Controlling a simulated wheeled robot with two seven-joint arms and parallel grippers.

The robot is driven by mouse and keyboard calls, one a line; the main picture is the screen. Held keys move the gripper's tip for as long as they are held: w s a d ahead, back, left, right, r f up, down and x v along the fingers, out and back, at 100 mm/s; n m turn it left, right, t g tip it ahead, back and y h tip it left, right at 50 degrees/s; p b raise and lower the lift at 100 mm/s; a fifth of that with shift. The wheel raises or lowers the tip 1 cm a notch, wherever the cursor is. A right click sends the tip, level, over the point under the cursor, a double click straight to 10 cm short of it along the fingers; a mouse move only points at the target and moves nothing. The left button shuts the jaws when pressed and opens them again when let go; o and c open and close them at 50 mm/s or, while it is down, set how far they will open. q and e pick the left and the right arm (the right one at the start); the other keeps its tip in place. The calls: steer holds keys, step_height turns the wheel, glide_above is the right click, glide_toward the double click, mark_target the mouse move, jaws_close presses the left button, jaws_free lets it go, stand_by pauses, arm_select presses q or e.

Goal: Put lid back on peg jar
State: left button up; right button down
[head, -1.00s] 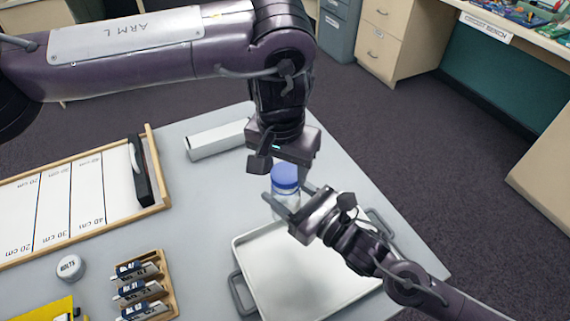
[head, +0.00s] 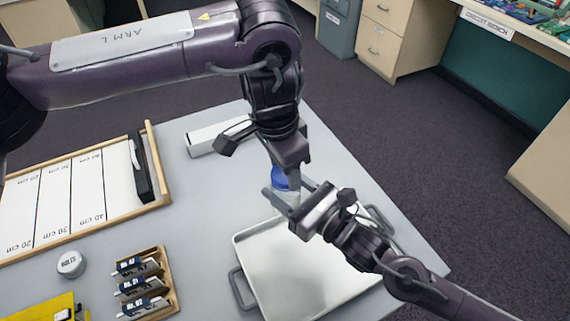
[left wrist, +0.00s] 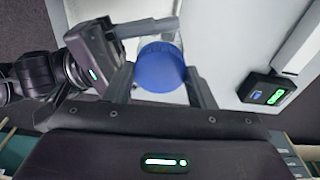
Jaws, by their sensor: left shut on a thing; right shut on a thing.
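The clear peg jar (head: 291,199) stands upright near the back edge of the tray. Its blue lid (head: 281,181) is at the jar's mouth; I cannot tell if it is fully seated. My left gripper (head: 291,168) comes down from above and is shut on the lid, which shows between its fingers in the left wrist view (left wrist: 160,66). My right gripper (head: 292,194) is shut on the jar, one finger on each side. It also shows in the left wrist view (left wrist: 132,42). The jar's contents are mostly hidden.
A metal tray (head: 262,243) lies on the grey table (head: 205,215). A long white box (head: 205,140) lies behind. A wood-framed board with cm marks (head: 85,200), a small white-lidded pot (head: 71,264) and a wooden rack (head: 165,262) are to the left.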

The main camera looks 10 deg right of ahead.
arm_select(q)
steer(key=m, duration=0.6)
steer(key=shift+w+g, duration=0.15)
steer(key=shift+g, duration=0.25)
steer(key=m, duration=0.6)
steer(key=shift+w+m+g, duration=0.1)
steer(key=shift+m+g, duration=0.2)
steer(key=m, duration=0.6)
steer(key=shift+w+d+y, duration=0.1)
steer(key=shift+y, duration=0.3)
steer(key=m, duration=0.4)
steer(key=shift+d, duration=0.1)
steer(key=m+y, duration=0.1)
steer(key=m, duration=0.6)
steer(key=shift+d, duration=0.1)
steer(key=m, duration=0.4)
steer(key=shift+m+y, duration=0.3)
steer(key=shift+m, duration=0.1)
steer(key=m, duration=0.5)
steer(key=shift+s+t, duration=0.2)
steer(key=shift+t, duration=0.2)
steer(key=m, duration=0.7)
steer(key=shift+s+t, duration=0.1)
steer(key=shift+t, duration=0.3)
steer(key=o, duration=1)
steer(key=shift+f, duration=0.1)
